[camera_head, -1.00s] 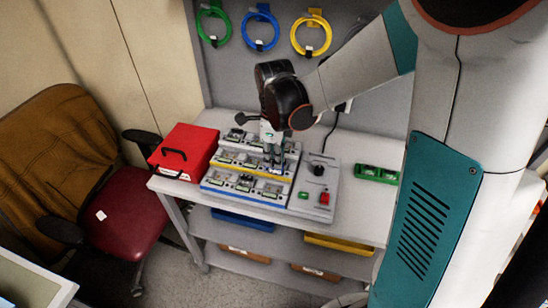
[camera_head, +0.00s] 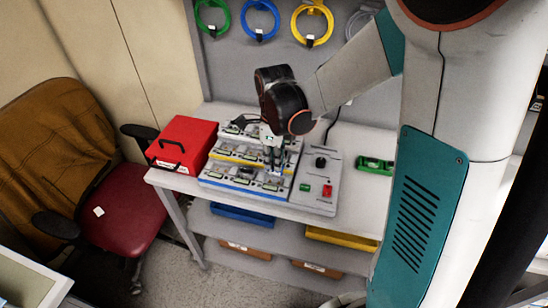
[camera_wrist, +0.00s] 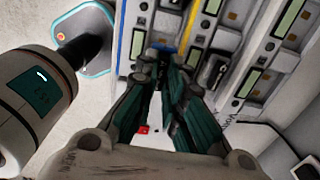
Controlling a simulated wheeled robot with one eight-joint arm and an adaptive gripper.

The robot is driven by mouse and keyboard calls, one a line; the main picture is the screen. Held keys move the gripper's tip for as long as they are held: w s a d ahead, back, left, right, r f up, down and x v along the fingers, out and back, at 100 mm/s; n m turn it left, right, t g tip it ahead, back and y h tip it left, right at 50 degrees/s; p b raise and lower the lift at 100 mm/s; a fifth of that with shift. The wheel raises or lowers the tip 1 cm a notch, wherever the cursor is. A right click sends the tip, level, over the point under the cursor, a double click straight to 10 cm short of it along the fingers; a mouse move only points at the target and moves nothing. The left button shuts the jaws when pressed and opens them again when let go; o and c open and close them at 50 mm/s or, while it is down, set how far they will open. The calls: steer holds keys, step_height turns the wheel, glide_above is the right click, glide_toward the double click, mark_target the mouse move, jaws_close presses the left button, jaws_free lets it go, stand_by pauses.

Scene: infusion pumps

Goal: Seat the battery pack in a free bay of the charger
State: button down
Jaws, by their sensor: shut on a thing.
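The charger (camera_head: 222,186) looks to be the tiered white unit on the bench, with rows of bays and blue and yellow stripes. It also shows across the top right of the wrist view (camera_wrist: 228,40). My gripper (camera_head: 274,165) points down over the charger's right half, towards its front rows. In the wrist view my gripper's fingers (camera_wrist: 165,62) are close together, their tips at the bays. The gripper is shut on the battery pack, which is mostly hidden between the fingertips. I cannot tell whether the pack touches a bay. Several bays appear filled.
A grey control box (camera_head: 320,180) with a knob and red and green buttons stands right beside the charger. A red case (camera_head: 183,140) is at its left and a green tray (camera_head: 374,165) at the right. Bare bench lies between the box and the tray.

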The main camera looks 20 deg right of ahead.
steer(key=shift+f+b, duration=1.7)
steer(key=shift+f, duration=0.6)
steer(key=shift+f+b, duration=0.3)
steer(key=c, duration=1.6)
jaws_free()
steer(key=shift+r, duration=0.1)
